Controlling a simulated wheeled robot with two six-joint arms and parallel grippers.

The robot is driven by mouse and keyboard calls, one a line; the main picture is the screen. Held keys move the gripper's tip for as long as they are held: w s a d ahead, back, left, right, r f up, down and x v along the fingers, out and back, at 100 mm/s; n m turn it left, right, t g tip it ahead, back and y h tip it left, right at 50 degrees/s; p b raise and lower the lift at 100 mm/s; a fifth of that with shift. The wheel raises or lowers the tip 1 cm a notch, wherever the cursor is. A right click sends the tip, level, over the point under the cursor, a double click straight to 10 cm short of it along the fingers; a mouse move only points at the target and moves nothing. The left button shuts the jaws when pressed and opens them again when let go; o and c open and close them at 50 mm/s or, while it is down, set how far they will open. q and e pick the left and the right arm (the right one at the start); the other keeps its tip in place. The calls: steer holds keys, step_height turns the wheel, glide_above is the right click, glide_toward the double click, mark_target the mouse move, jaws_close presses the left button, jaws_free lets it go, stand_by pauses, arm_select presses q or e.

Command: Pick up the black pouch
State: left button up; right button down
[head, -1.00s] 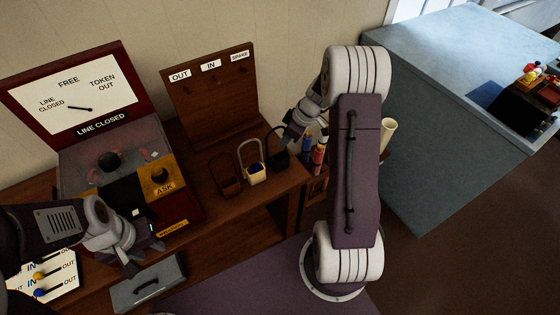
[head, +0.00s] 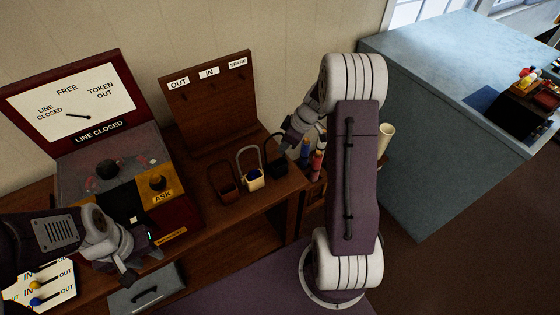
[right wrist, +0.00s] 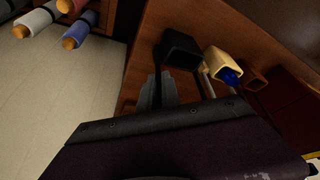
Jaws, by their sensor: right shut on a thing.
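The black pouch (head: 276,168) stands at the right end of a row on the wooden desk, with its loop handle upward. My right gripper (head: 287,143) is at the top of this handle, shut on it. In the right wrist view the black pouch (right wrist: 181,47) shows as an open dark box beyond the grey fingers (right wrist: 158,94); the exact grip point is dark. I cannot tell whether its base touches the desk. My left gripper (head: 143,264) is open and empty, in front of the desk's left part.
A cream pouch (head: 251,181) with a blue thing in it and a brown pouch (head: 226,190) stand just left. Behind is a hook board (head: 212,105) marked OUT, IN, SPARE. A red console (head: 128,130) fills the left.

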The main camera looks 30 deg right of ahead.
steer(key=shift+r, duration=0.1)
steer(key=shift+w+r, duration=0.1)
steer(key=shift+r, duration=0.2)
steer(key=s+d+r+b, duration=0.2)
steer(key=s+d+r, duration=0.2)
steer(key=s+r, duration=0.6)
steer(key=shift+s+d+r, duration=0.15)
steer(key=shift+s+d, duration=0.15)
steer(key=shift+s, duration=0.15)
